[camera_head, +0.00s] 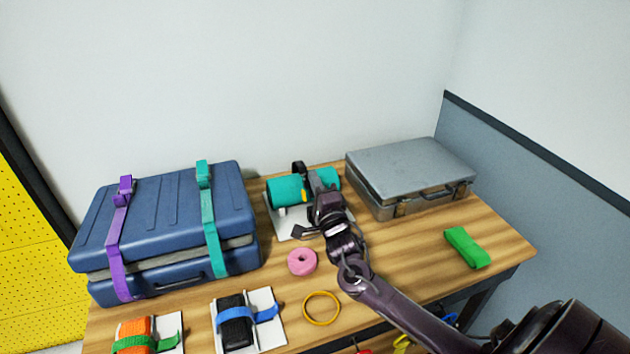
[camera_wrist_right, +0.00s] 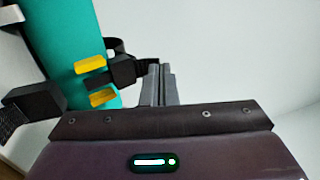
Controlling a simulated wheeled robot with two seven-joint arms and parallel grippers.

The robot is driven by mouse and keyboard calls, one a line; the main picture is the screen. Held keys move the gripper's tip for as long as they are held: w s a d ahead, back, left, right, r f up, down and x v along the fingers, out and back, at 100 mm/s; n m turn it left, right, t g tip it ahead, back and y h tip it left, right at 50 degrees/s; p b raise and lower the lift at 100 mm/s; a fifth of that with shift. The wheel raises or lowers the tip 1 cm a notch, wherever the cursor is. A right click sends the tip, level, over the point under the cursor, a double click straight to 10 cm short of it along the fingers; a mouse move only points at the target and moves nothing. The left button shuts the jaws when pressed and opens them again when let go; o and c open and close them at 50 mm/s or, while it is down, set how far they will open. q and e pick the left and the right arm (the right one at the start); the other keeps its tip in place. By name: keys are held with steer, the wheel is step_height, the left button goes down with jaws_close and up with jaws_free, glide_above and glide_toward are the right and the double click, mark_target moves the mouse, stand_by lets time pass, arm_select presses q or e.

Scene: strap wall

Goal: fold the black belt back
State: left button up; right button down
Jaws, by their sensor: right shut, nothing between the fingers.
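A teal roll (camera_head: 286,192) lies on a white board (camera_head: 283,228) at the back middle of the table. A piece of the black belt (camera_head: 299,167) stands up above the roll. In the right wrist view, the teal roll (camera_wrist_right: 72,50) runs down the left side, with a black belt loop (camera_wrist_right: 115,45), a dark block and two yellow pieces on it. My right gripper (camera_head: 312,184) is at the roll and covers part of it and of the belt. In the wrist view its fingers (camera_wrist_right: 161,82) are together and empty, just right of the dark block. My left gripper is not in view.
A blue suitcase (camera_head: 165,215) with purple and teal straps stands left; a grey case (camera_head: 410,170) stands right. A pink ring (camera_head: 302,262), a yellow ring (camera_head: 321,322) and a green folded strap (camera_head: 467,247) lie on the table. Two strapped bundles sit at the front left.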

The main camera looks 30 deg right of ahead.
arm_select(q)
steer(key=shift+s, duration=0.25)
